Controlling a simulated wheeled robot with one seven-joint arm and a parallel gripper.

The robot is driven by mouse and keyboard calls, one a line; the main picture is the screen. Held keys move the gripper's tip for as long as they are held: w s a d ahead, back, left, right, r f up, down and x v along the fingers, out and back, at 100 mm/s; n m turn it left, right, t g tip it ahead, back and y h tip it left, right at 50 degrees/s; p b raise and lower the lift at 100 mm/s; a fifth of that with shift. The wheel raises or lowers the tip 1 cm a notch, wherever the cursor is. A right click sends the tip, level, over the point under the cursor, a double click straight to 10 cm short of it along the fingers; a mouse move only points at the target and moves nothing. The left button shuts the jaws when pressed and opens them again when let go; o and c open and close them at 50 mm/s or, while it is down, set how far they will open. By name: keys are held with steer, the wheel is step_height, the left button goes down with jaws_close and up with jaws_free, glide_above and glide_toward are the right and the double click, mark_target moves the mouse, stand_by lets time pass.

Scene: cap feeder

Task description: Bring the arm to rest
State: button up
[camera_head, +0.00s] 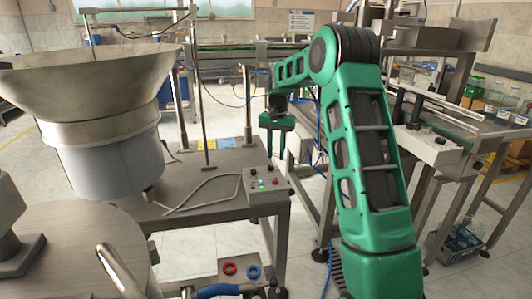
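My green arm rises from the lower right, bends at its elbow near the top and reaches back to the left. My gripper (276,156) hangs at the end of it, pointing down in the middle of the view. Its two fingers stand apart with a gap between them, and I see nothing held there. It shows above and behind the control box (266,190) with buttons, apart from it as far as I can tell.
A large metal feeder bowl (95,90) stands on the left by a grey table (195,215). A conveyor (450,125) with bottles (498,98) runs on the right. A crate (458,247) sits below it. Red and blue rings (241,270) are at the front. Floor shows between the tables.

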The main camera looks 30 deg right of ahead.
steer(key=s+a+r+n+h, duration=0.1)
steer(key=s+r, duration=0.3)
steer(key=s, duration=0.7)
steer(key=s+r, duration=0.4)
steer(key=s, duration=0.8)
steer(key=s+a+f+n, duration=0.1)
steer(key=s+a+f, duration=0.1)
steer(key=s, duration=1)
steer(key=s+a+f+n+y, duration=0.1)
steer(key=s+a, duration=0.3)
steer(key=s, duration=0.8)
steer(key=shift+s+f, duration=0.3)
steer(key=shift+f, duration=0.45)
steer(key=shift+a, duration=0.1)
